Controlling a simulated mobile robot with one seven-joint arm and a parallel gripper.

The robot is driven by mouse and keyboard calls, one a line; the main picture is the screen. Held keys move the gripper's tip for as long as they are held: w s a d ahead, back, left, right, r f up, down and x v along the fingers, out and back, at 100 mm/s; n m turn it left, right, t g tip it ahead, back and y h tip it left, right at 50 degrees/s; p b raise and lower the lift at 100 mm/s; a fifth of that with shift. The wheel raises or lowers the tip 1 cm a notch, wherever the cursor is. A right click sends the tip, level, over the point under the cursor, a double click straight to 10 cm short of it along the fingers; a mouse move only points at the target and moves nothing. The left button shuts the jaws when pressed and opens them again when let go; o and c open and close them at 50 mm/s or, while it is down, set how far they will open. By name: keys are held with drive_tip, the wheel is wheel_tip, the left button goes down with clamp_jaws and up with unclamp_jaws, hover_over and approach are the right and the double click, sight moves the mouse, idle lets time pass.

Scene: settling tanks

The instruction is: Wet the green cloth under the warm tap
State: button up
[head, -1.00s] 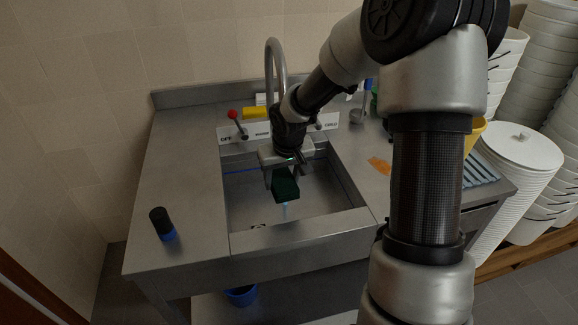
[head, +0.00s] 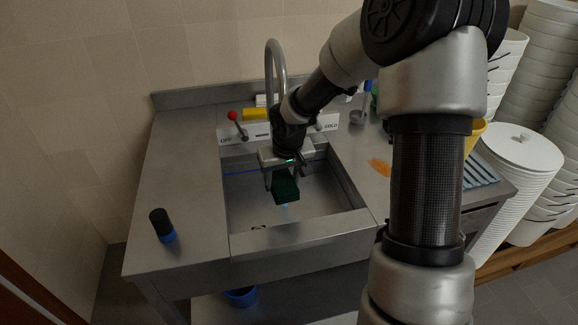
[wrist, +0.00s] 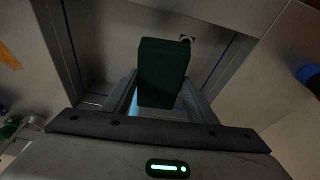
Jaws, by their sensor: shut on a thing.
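The green cloth (head: 286,190), a dark folded block, is held between the fingers of my gripper (head: 283,180) inside the steel sink (head: 325,206). It also shows in the wrist view (wrist: 163,72), between the fingertips and above the sink floor. The curved tap (head: 275,62) rises behind my wrist; its outlet is hidden by my arm. A faint bluish streak shows just below the cloth, and bluish light shows beside it in the wrist view. A red-knobbed lever (head: 233,116) stands at a panel marked OFF and COLD. The middle label is too small to read.
A black and blue bottle (head: 162,225) stands on the left counter. An orange patch (head: 380,167) lies right of the sink. A yellow block (head: 256,114) is behind the panel. White bucket stacks (head: 521,148) stand at the right. The left counter is mostly clear.

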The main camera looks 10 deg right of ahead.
drive_tip(key=shift+r, duration=0.1)
drive_tip(key=shift+s+a+r+p, duration=0.4)
drive_tip(key=shift+s+r, duration=0.25)
drive_tip(key=shift+s, duration=0.1)
drive_tip(key=shift+s+a+r+p, duration=0.3)
drive_tip(key=shift+s+a+r, duration=0.1)
drive_tip(key=shift+s+r, duration=0.3)
drive_tip(key=shift+s+a+r+p, duration=0.4)
drive_tip(key=shift+s+r, duration=0.2)
drive_tip(key=shift+s, duration=0.15)
